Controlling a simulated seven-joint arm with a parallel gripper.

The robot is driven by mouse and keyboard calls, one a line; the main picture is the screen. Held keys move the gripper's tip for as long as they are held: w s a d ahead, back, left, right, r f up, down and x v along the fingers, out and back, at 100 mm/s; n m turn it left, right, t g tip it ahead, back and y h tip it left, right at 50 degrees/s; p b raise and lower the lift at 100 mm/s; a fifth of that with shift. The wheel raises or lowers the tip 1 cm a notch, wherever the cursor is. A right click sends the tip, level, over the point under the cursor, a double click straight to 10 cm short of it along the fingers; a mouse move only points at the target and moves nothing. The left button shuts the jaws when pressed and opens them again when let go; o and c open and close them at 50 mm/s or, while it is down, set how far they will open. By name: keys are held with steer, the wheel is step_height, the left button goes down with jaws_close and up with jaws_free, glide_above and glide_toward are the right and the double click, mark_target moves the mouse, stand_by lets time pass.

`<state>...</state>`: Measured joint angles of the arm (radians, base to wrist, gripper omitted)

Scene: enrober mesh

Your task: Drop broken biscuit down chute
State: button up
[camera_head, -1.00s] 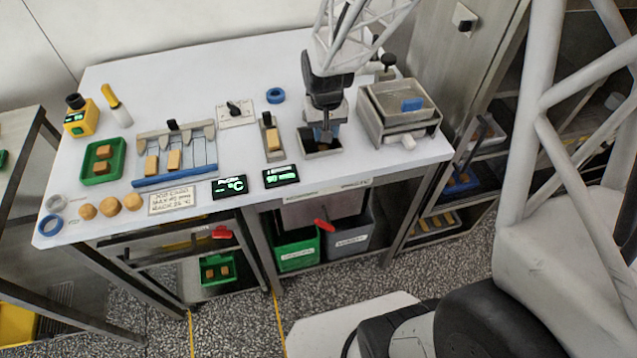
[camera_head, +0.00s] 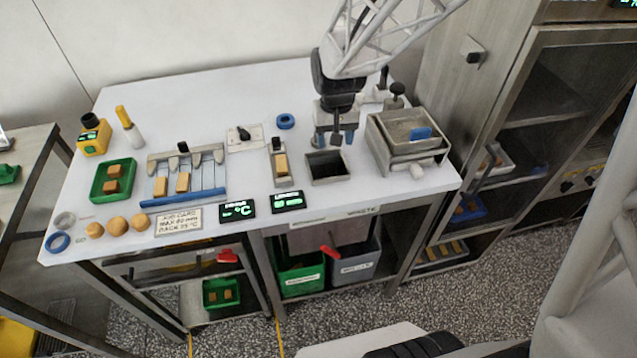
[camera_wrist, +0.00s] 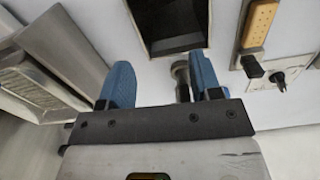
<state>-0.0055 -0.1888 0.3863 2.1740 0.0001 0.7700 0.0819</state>
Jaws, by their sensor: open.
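The chute (camera_head: 329,182) is a square, dark, metal-rimmed opening in the white worktop. Its dark inside (camera_wrist: 172,22) fills the top middle of the wrist view. My gripper (camera_head: 334,140) is just behind the opening in the head view, raised above the worktop. Its blue fingers are apart with nothing between them, as the wrist view (camera_wrist: 160,82) also shows. I see no broken biscuit in the gripper or in the opening. A whole-looking biscuit (camera_head: 282,165) lies in a narrow holder left of the chute, also seen in the wrist view (camera_wrist: 259,24).
A metal box (camera_head: 408,140) with a blue item stands close right of the chute. A mesh rack (camera_head: 205,190) with two biscuits, a green tray (camera_head: 98,190) and round biscuits (camera_head: 118,224) are left. Green (camera_head: 301,280) and grey (camera_head: 356,267) bins stand underneath.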

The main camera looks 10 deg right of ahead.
steer(key=shift+r, duration=0.55)
steer(key=shift+s+r, duration=0.1)
stand_by(0.4)
steer(key=s+r+t, duration=0.1)
steer(key=s+r, duration=0.6)
steer(key=s, duration=0.4)
steer(key=s+r+t, duration=0.1)
steer(key=s+r, duration=0.6)
steer(key=s, duration=0.4)
steer(key=shift+s+d+n+t, duration=0.15)
steer(key=shift+d+n+t, duration=0.15)
steer(key=shift+d, duration=0.05)
